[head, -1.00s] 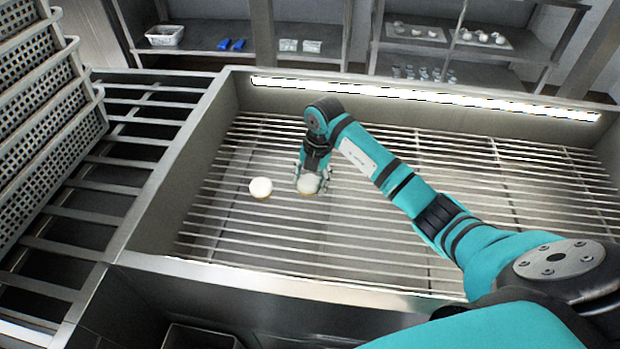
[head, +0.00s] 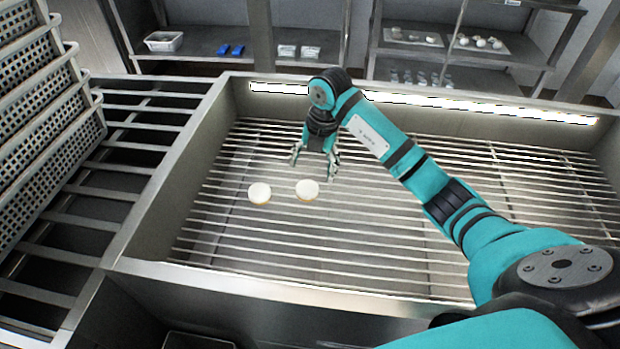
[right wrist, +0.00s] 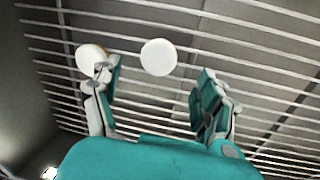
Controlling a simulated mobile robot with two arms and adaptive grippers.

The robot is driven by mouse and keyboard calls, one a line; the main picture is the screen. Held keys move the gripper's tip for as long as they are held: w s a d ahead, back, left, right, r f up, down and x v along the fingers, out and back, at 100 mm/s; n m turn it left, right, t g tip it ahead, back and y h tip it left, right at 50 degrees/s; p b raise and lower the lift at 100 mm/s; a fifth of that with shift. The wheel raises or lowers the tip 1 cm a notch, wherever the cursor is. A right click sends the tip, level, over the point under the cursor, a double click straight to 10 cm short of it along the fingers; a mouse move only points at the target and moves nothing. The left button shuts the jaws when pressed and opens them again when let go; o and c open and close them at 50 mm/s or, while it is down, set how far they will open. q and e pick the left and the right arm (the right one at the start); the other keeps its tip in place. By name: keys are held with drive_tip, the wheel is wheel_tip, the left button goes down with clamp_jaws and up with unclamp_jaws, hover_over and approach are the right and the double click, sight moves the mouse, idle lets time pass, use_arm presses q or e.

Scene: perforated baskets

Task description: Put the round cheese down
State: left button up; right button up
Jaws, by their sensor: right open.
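Two round, whitish cheeses lie flat on the metal slats of the sink-like basin. The right-hand round cheese (head: 307,190) is just in front of and below my right gripper (head: 314,166), with nothing holding it. In the right wrist view this cheese (right wrist: 158,57) shows between the spread fingers, beyond their tips. The other round cheese (head: 259,193) lies a little to its left, apart from it. In the right wrist view that second cheese (right wrist: 92,60) is partly hidden by a finger. My right gripper is open, empty and raised above the slats. My left gripper is not seen.
The basin's front edge (head: 270,288) and walls surround the slats, which are clear on the right. Perforated baskets (head: 45,130) stand in a stack at the left, beside an open rack (head: 130,165). Shelves with a tray (head: 163,41) and small items are behind.

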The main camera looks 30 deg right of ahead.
sight(315, 186)
drive_tip(key=shift+s+d+r, duration=0.1)
drive_tip(key=shift+s+r, duration=0.05)
drive_tip(key=shift+r, duration=0.95)
drive_tip(key=shift+s+d+r, duration=0.1)
drive_tip(key=shift+r, duration=0.95)
